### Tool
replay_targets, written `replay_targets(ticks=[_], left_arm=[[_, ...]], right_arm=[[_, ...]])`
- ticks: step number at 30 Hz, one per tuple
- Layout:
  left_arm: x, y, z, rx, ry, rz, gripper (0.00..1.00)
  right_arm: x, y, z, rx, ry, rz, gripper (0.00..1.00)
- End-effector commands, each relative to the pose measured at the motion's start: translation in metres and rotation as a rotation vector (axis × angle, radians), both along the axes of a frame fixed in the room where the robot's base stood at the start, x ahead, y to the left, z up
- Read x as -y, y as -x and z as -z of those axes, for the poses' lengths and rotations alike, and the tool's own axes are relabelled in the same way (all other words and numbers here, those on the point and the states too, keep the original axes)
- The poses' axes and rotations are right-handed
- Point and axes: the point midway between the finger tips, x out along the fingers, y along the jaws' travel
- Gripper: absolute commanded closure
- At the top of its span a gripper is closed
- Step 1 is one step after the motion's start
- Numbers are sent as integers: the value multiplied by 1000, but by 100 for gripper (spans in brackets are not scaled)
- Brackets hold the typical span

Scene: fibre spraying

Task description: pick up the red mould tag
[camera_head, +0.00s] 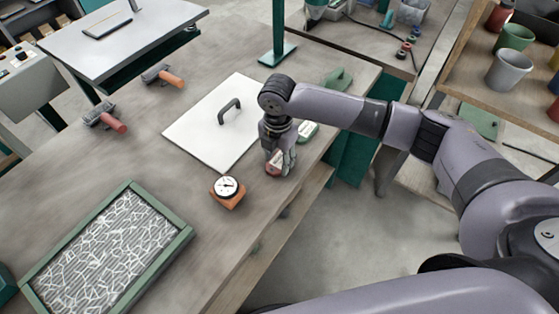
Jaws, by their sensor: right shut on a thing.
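My right gripper (280,165) points down at the right edge of the wooden table, beside the white board. It is shut on a small red piece, the red mould tag (273,163), which shows partly between and beside the fingers. The fingers hide part of the tag, and I cannot tell whether it still touches the table. My left gripper is not in view.
A white board (205,135) with a black handle lies left of my gripper. A dial gauge on an orange block (228,190) stands in front. A green-framed tray (185,237) lies at front left. Green pieces (338,80) lie behind. Two handled tools (163,76) lie at back left.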

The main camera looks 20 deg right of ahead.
Motion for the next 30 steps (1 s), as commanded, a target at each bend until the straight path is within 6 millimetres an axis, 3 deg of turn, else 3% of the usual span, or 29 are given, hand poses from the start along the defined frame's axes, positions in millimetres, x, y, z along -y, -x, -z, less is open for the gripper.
replay_targets(ticks=[10, 16, 20, 30], left_arm=[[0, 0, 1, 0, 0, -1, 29], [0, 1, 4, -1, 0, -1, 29], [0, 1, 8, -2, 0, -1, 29], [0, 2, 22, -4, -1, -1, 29]], right_arm=[[0, 0, -3, 1, 0, 0, 78], [0, -1, -20, 2, -2, -1, 78], [0, -2, -46, 5, -2, 0, 78], [-1, -1, -144, 7, -1, 0, 78]])
